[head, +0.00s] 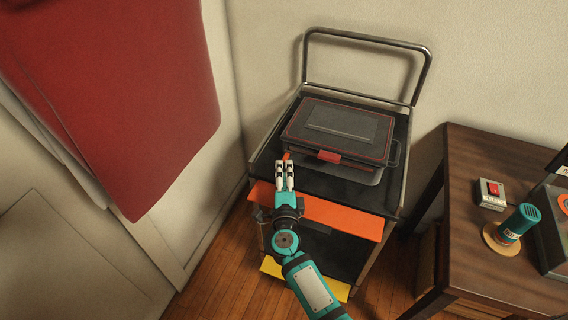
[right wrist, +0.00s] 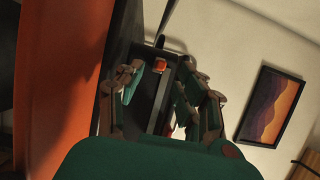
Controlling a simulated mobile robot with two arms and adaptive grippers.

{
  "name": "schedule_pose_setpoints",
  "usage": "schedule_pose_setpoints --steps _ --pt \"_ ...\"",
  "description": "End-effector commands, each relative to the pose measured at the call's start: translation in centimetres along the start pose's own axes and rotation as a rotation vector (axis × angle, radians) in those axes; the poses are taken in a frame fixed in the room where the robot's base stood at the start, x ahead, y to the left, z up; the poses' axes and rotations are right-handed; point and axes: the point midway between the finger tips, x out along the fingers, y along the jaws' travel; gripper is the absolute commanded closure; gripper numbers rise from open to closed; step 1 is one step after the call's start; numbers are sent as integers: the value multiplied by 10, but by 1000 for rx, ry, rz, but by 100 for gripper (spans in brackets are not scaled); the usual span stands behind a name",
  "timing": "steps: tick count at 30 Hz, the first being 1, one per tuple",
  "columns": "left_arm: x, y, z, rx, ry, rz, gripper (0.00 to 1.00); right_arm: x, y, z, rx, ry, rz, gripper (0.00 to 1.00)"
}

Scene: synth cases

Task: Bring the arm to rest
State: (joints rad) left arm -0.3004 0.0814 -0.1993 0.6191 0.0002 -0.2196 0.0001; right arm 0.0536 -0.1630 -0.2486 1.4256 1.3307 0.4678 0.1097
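My right gripper (head: 284,168) reaches over the orange front panel (head: 335,212) of a black cart. Its fingertips are close to the front left of a closed dark case (head: 345,128) with a red latch (head: 329,156). A small orange piece (head: 286,156) shows just beyond the fingertips. In the right wrist view the fingers of my right gripper (right wrist: 165,85) stand apart, and I see nothing clearly held between them. A small orange-red part (right wrist: 159,65) shows in the gap there. Whether the fingers touch the case cannot be told. My left gripper is not in view.
The cart has a metal push handle (head: 368,38) at the back. A red hanging cloth (head: 125,80) fills the upper left. A wooden table (head: 470,235) at right bears a red-switch box (head: 492,193) and a teal cylinder (head: 520,222). Floor shows left of the cart.

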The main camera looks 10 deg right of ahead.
Motion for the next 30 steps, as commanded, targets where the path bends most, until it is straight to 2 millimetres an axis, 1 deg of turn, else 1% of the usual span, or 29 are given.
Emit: schedule_pose_setpoints --steps 1,3,6,23,26,29,30 --pt "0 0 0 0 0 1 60 -8 1 0 2 0 1 63" --pt "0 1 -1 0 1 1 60 -16 1 0 1 0 1 63" --pt "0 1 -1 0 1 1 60 -23 0 0 1 0 1 63" --pt "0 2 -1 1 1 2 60 -25 -1 1 -4 -6 -3 63" --pt "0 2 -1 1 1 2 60 -29 -7 5 -44 -60 -24 63" --pt "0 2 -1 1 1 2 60 -43 -20 17 -153 -195 -66 63" --pt "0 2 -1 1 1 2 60 -52 -25 24 -219 -267 -84 63"
